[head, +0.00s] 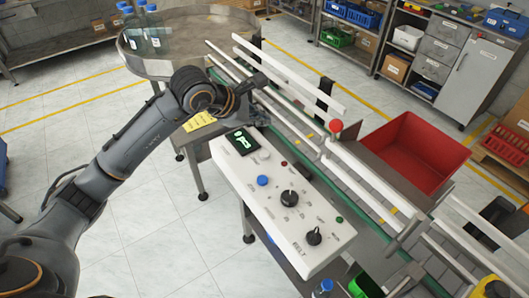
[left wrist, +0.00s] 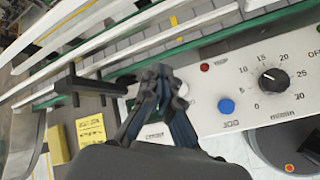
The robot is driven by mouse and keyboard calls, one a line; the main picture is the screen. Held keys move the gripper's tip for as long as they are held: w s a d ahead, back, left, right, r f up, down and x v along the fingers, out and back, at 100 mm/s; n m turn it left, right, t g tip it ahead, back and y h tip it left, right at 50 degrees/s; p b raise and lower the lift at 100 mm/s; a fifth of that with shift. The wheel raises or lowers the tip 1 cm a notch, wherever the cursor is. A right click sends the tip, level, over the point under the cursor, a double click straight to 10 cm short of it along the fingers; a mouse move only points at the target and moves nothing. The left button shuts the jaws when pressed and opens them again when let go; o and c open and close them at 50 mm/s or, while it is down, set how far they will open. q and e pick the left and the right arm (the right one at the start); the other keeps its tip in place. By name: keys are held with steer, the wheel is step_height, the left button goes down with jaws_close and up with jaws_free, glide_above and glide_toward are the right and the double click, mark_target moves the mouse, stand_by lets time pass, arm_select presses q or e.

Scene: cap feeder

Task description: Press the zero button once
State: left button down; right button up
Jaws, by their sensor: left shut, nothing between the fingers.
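The white control panel (head: 235,178) lies along the near side of the conveyor. At its far end is a dark display (head: 243,141) with green characters. A pale round button (head: 263,154), likely the zero button, sits beside the display. My left gripper (head: 257,118) is shut and empty, above the far end of the panel in the head view. In the left wrist view the closed fingers (left wrist: 160,88) cover part of the panel (left wrist: 207,110) and hide most of the pale button. I cannot tell whether they touch it. My right gripper is not in view.
The panel also has a blue button (head: 262,180), a small red light (head: 284,163) and black knobs (head: 289,199) (head: 314,236). Conveyor rails (head: 290,75) run close behind. A red bin (head: 415,150) stands beyond, and a round metal table (head: 150,65) is at the far left.

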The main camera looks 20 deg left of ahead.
arm_select(q)
steer(key=b, duration=0.4)
glide_above(262, 154)
step_height(262, 154, down, 8)
steer(key=shift+s+r, duration=0.1)
steer(key=shift+f+b, duration=0.55)
steer(key=shift+b, duration=0.15)
steer(key=shift+r, duration=0.1)
stand_by(0.7)
steer(key=shift+f+b, duration=0.45)
steer(key=shift+b, duration=0.15)
